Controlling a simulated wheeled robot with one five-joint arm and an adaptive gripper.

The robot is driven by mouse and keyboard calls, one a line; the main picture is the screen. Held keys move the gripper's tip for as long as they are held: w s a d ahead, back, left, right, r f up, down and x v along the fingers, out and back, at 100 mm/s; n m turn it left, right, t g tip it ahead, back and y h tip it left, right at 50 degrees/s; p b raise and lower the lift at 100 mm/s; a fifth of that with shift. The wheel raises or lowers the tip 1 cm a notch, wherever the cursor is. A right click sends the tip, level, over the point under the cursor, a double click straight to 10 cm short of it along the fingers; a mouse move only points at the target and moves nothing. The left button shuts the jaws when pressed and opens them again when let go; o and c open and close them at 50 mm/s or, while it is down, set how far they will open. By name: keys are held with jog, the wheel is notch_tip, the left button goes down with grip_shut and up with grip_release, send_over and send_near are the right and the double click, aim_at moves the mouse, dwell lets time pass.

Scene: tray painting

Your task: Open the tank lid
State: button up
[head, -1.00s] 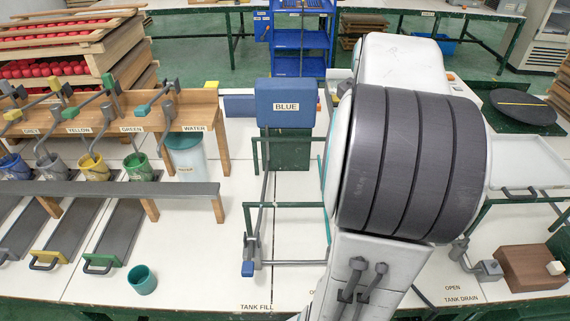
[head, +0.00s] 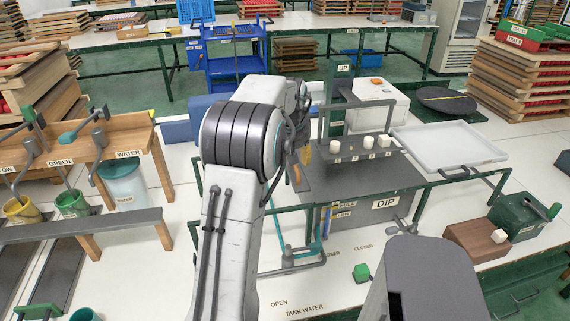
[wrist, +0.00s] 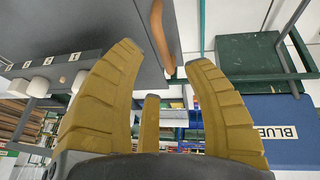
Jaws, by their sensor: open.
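The tank (head: 375,215) labelled DIP stands in the middle of the head view, with a flat dark grey lid (head: 345,185) on top. A brown curved handle (head: 296,173) is at the lid's left edge. The handle (wrist: 159,32) also shows in the wrist view, against the grey panel. My gripper (head: 306,152) is at the tank's left side, close to the handle and partly hidden by my arm. In the wrist view my gripper (wrist: 165,58) has its yellow fingers spread, with the handle just beyond and between the tips. I cannot tell whether they touch.
A rack with white knobs (head: 368,142) stands over the back of the lid. Green rails (head: 430,185) run around the tank. A white tray (head: 450,147) lies to the right. A blue BLUE box (wrist: 270,130) and a green block (wrist: 255,60) are right in the wrist view.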

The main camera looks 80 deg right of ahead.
jog(key=shift+x, duration=2.9)
jog(key=shift+o, duration=0.3)
grip_shut()
jog(key=shift+a+f, duration=0.1)
jog(key=shift+a, duration=0.05)
